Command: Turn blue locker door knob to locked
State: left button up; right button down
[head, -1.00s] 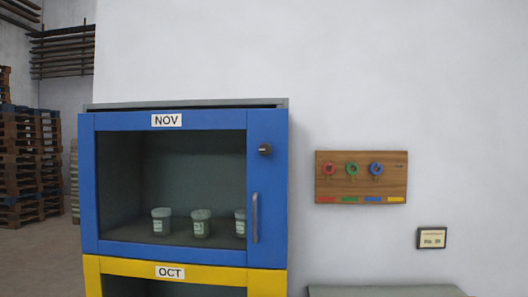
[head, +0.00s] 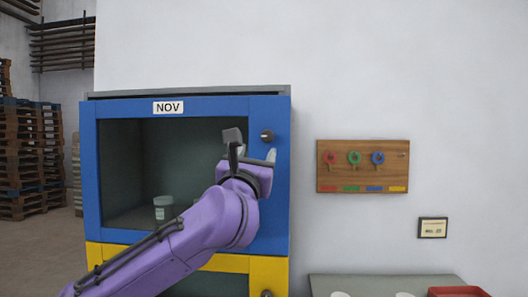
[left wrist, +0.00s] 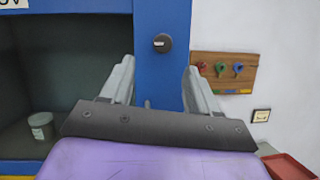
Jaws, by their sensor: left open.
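The blue locker door (head: 185,107), labelled NOV, is shut, with a dark window. Its round dark knob (head: 267,136) sits at the upper right of the frame; in the left wrist view the knob (left wrist: 162,43) shows a light mark lying about level. My left gripper (head: 252,146) is in front of the door, just left of and below the knob in the head view. In the left wrist view its two fingers are apart and empty, with the knob beyond them and between them. The door handle is mostly hidden behind my gripper. My right gripper is not in view.
A wooden board (head: 362,182) with red, green and blue key tags hangs on the wall at right. A small framed sign (head: 433,228) is below it. A yellow locker door (head: 270,270) is under the blue one. A red tray (head: 458,292) is at bottom right.

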aim_at(267, 136)
pick_arm(q)
jog(key=p+x, duration=0.6)
jog(key=x, duration=0.3)
jog(key=shift+w+d+r, duration=0.25)
jog(key=shift+w+d, duration=0.15)
jog(key=shift+w, duration=0.15)
jog(key=c, duration=1)
